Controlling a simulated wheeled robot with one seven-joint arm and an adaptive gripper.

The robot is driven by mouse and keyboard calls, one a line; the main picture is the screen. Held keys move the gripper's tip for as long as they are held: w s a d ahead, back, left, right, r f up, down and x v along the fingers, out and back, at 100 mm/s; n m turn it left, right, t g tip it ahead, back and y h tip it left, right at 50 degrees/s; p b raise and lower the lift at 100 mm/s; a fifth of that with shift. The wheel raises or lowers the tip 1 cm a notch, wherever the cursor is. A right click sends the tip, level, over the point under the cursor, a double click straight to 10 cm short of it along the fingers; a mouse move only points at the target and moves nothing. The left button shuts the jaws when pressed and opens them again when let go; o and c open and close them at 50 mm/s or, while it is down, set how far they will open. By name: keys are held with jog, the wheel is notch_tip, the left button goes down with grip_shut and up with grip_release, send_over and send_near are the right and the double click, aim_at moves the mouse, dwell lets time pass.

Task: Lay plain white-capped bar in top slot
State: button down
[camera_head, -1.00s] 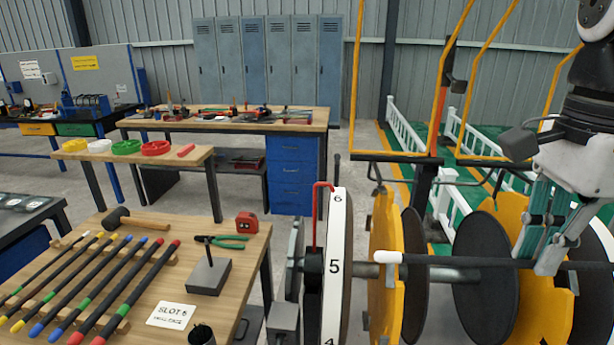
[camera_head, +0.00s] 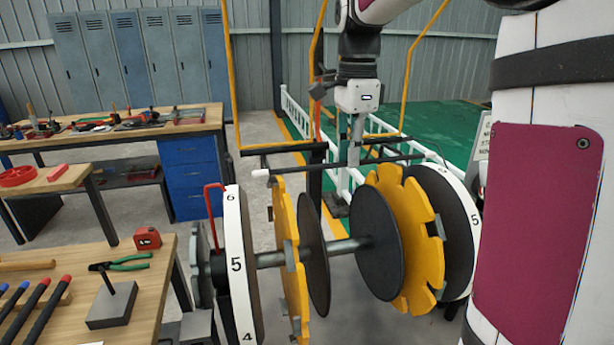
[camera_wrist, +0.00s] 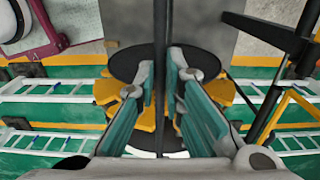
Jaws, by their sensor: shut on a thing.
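The plain dark bar (camera_head: 310,166) has a white cap (camera_head: 260,172) at its left end. My gripper (camera_head: 355,160) is shut on it near mid-length and holds it roughly level. In the wrist view the bar (camera_wrist: 160,30) runs lengthwise between the fingers (camera_wrist: 160,75). In the head view the bar appears at or above the tops of the left yellow slotted disc (camera_head: 288,250) and the right yellow slotted disc (camera_head: 418,245). The white cap lies just left of the left yellow disc. I cannot tell whether the bar touches either disc's top slot.
A white numbered wheel (camera_head: 237,262) with a red hook (camera_head: 213,205) stands at the left, with black discs (camera_head: 378,240) along the shaft. The left bench (camera_head: 160,290) holds pliers, a tape measure and coloured bars. My own arm fills the right side.

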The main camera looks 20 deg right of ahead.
notch_tip(320, 180, down, 7)
jog(key=p, duration=0.1)
jog(key=shift+w, duration=0.45)
jog(key=shift+d+f, duration=0.1)
jog(key=c, duration=1.7)
grip_release()
jog(key=shift+f, duration=0.1)
